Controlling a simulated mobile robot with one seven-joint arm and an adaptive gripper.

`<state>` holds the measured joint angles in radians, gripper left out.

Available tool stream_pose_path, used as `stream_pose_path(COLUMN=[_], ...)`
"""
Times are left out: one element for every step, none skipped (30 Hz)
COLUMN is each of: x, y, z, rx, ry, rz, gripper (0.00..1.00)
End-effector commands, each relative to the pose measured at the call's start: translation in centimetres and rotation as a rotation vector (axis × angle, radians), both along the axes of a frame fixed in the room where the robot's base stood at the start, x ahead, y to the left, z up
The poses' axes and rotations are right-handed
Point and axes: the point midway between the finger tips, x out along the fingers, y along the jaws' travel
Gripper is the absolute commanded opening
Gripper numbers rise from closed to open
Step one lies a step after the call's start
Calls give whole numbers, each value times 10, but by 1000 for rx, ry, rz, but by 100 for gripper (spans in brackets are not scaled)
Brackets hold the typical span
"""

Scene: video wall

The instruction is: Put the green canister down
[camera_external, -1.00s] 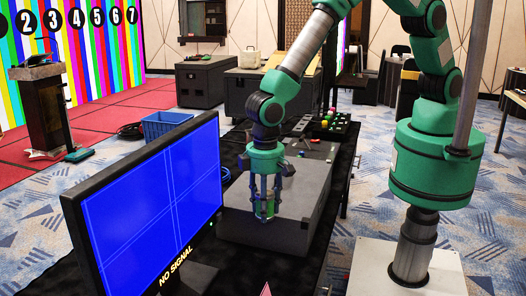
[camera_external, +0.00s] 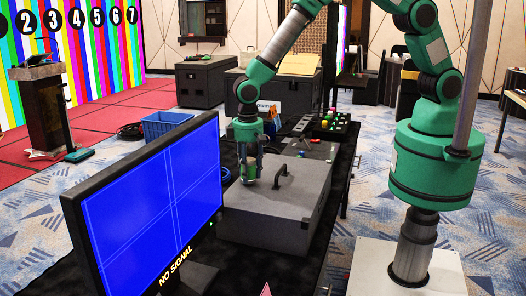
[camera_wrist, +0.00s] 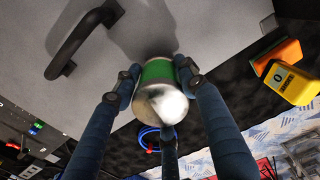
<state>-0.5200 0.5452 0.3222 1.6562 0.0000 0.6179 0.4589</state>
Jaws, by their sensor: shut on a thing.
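The green canister (camera_wrist: 158,72) has a green band and a shiny metal end facing the wrist camera. My gripper (camera_wrist: 158,96) is shut on it, with dark fingers around its sides. In the external view my gripper (camera_external: 249,176) points down at the back left edge of the grey case, and the canister is mostly hidden among the fingers. In the wrist view a shadow falls on the case by the canister. I cannot tell whether the canister touches anything beneath it.
The grey case (camera_external: 285,210) with a dark handle (camera_external: 281,176) lies on a black-covered table. A blue-screened monitor (camera_external: 150,205) stands at the left front. Orange (camera_wrist: 279,60) and yellow (camera_wrist: 292,84) objects lie on the black surface. Blue cable (camera_wrist: 149,138) lies near the canister.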

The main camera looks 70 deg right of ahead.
Motion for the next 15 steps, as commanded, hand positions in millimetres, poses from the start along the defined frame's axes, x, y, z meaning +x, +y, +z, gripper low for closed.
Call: stream_pose_path(x=[6, 8, 12, 14, 17, 20, 22, 24, 27, 29, 31, 33, 35, 37, 39], y=[-12, -19, -27, -33, -40, -48, -55, -61, -70, -76, -83, -91, -98, -104, -112], z=[0, 0, 0, 0, 0, 0, 0, 0, 0, 0, -1, -1, -1, -1, -1], rx=[0, 0, 0, 0, 0, 0, 0, 0, 0, 0, 0, 0, 0, 0, 0], ry=[0, 0, 0, 0, 0, 0, 0, 0, 0, 0, 0, 0, 0, 0, 0], rz=[-13, -19, -26, -32, -37, -44, -49, -55, -63, -68, -74, -80, -86, -91, -99], gripper=[11, 11, 11, 11, 11, 11, 11, 11, 11, 11, 11, 11, 11, 11, 11])
